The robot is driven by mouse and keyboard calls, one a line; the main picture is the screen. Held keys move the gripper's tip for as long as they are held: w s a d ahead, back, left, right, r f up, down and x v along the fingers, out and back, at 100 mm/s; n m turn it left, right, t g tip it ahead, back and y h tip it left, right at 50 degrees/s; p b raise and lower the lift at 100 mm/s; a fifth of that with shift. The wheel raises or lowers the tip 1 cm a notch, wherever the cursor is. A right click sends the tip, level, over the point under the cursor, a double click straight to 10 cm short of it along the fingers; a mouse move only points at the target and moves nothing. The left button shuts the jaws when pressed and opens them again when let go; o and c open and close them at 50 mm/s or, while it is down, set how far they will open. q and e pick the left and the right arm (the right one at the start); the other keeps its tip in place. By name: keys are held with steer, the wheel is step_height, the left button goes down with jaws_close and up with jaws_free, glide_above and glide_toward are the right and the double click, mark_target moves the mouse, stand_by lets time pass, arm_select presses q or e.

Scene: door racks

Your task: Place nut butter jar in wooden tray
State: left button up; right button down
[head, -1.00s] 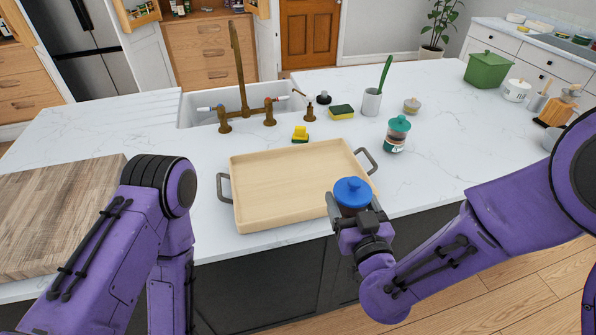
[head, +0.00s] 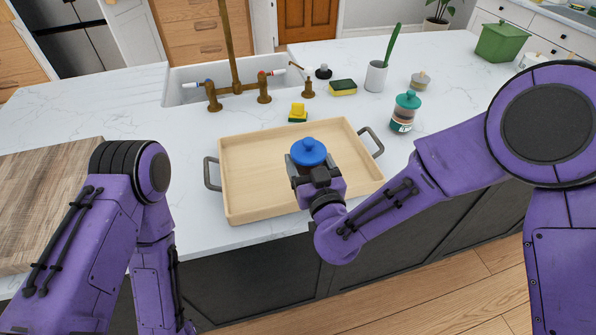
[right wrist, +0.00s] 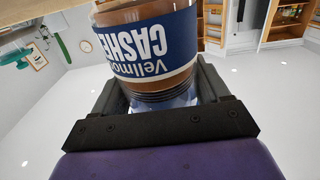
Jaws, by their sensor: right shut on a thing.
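The nut butter jar has a blue lid (head: 308,152) in the head view. In the right wrist view the jar (right wrist: 150,50) shows a brown body and a dark blue label reading "CASHE". My right gripper (head: 312,172) is shut on the jar and holds it over the right part of the wooden tray. I cannot tell whether the jar touches the tray. The wooden tray (head: 245,205) is light, rectangular and low-walled, with a dark handle at each end. My left arm comes in at the left, but its gripper is out of view.
A jar with a teal lid (head: 406,112) stands right of the tray. A small yellow sponge (head: 298,112), a larger sponge (head: 343,88) and a white cup (head: 376,76) are behind it. A cutting board (head: 45,200) lies at left. The tray's left half is empty.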

steer(key=shift+w+f, duration=0.25)
steer(key=shift+f, duration=0.1)
steer(key=f+b, duration=0.3)
steer(key=f, duration=0.1)
steer(key=shift+w+a+b, duration=0.15)
steer(key=shift+w+b, duration=0.1)
steer(key=shift+b, duration=0.05)
steer(key=shift+r, duration=0.25)
steer(key=shift+s+f, duration=0.1)
steer(key=shift+f, duration=0.05)
jaws_free()
steer(key=shift+s+r, duration=0.1)
steer(key=shift+r, duration=0.1)
steer(key=b+v, duration=0.1)
steer(key=v, duration=0.1)
steer(key=b+v, duration=0.1)
steer(key=v, duration=0.5)
steer(key=shift+f+b, duration=0.25)
steer(key=shift+b, duration=0.15)
steer(key=p+v, duration=0.1)
steer(key=v, duration=0.1)
steer(key=p+v, duration=0.1)
steer(key=shift+s+r, duration=0.25)
steer(key=shift+s, duration=0.15)
